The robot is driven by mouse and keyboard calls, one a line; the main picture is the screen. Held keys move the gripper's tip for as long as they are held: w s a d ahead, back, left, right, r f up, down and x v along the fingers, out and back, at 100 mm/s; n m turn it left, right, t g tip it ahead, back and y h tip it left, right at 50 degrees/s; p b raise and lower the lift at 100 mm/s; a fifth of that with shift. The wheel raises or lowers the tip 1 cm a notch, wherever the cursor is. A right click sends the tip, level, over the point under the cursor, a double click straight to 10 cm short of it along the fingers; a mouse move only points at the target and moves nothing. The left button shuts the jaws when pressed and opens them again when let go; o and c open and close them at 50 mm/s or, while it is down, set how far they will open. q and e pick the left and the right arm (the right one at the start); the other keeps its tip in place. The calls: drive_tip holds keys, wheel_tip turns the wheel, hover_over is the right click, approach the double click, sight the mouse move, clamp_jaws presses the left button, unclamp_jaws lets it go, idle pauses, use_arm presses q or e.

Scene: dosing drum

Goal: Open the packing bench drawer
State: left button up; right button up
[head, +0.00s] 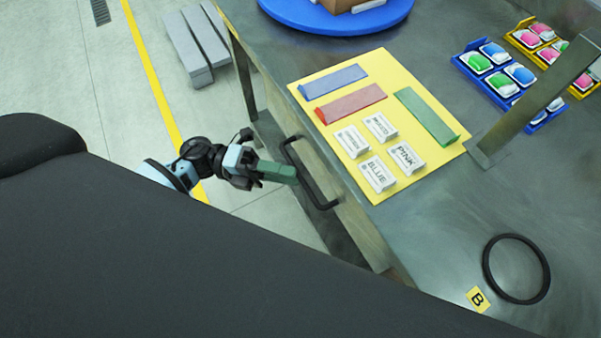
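The packing bench (440,220) has a grey metal top and fills the right side of the head view. Its drawer (355,218) has a pale front under the bench's left edge. A black bar handle (323,204) stands out from that front. The drawer looks shut, though the steep angle hides how flush it sits. My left gripper (292,174), with green fingers, points right at the middle of the handle. Its tips are at or very near the bar, and I cannot tell whether they touch it. The gap between the fingers is hidden. My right gripper is not in view.
A yellow mat (313,92) with coloured wedges and labelled white blocks lies on the bench. Blue and yellow trays (461,65), a blue turntable (330,22), a metal bar (535,100) and a black ring (487,262) are also there. Grey floor lies left of the bench.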

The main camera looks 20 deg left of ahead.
sight(300, 176)
use_arm(q)
drive_tip(key=shift+w+d+r, duration=0.1)
drive_tip(key=shift+d+r, duration=0.05)
drive_tip(key=shift+d, duration=0.75)
drive_tip(key=shift+w+d+r, duration=0.1)
drive_tip(key=shift+d, duration=0.75)
clamp_jaws()
